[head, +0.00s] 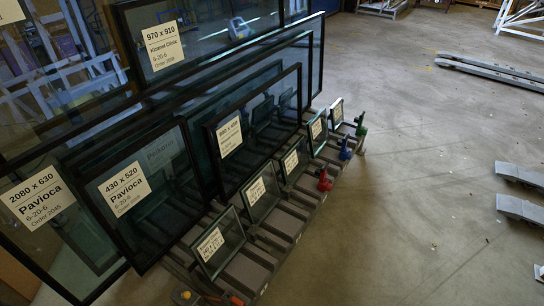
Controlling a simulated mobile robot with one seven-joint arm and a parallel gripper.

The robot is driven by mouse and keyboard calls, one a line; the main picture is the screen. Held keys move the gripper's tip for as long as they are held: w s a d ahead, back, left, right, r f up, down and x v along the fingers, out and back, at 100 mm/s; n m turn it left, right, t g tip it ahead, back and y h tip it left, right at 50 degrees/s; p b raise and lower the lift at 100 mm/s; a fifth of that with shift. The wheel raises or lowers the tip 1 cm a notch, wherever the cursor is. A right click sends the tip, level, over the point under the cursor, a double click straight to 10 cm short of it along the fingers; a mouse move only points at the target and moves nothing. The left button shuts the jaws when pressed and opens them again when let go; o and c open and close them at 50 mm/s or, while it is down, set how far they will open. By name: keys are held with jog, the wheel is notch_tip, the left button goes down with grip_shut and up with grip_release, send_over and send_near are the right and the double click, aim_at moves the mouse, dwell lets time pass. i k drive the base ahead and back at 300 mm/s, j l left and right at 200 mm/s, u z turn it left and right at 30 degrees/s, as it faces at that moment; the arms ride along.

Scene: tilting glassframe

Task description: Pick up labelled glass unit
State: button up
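Several labelled glass units with dark frames lean in a rack on the left in the head view. A large unit labelled 970 x 910 (205,62) stands at the back. A unit labelled 2080 x 630 (75,238) is at the far left. A unit labelled 430 x 520 (158,188) leans in front of it. A mid-sized unit with a partly legible label (262,125) stands to its right. Several small labelled units, among them one at the front (232,240), stand in a row along the rack's near side. My gripper is not in view.
The dark slotted rack base (285,222) carries red (324,181), blue (345,151) and green (360,126) upright pieces along its right edge. Grey metal forks (490,70) lie on the floor at upper right. The concrete floor (420,190) between is mostly clear.

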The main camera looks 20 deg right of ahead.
aim_at(294, 162)
jog(key=z, duration=0.65)
jog(key=i+l+u, duration=0.15)
jog(key=u, duration=0.55)
jog(key=i+l+u, duration=0.2)
jog(key=l+u, duration=0.15)
jog(key=l, duration=0.2)
jog(key=i+l+u, duration=0.2)
jog(key=l, duration=0.15)
jog(key=l+u, duration=0.25)
jog(key=l, duration=0.7)
jog(key=i+l, duration=0.1)
jog(key=l, duration=0.6)
jog(key=i+l, duration=0.1)
jog(key=l, duration=0.6)
jog(key=i+l+u, duration=0.1)
jog(key=l, duration=0.6)
jog(key=i+l, duration=0.45)
jog(key=i, duration=0.05)
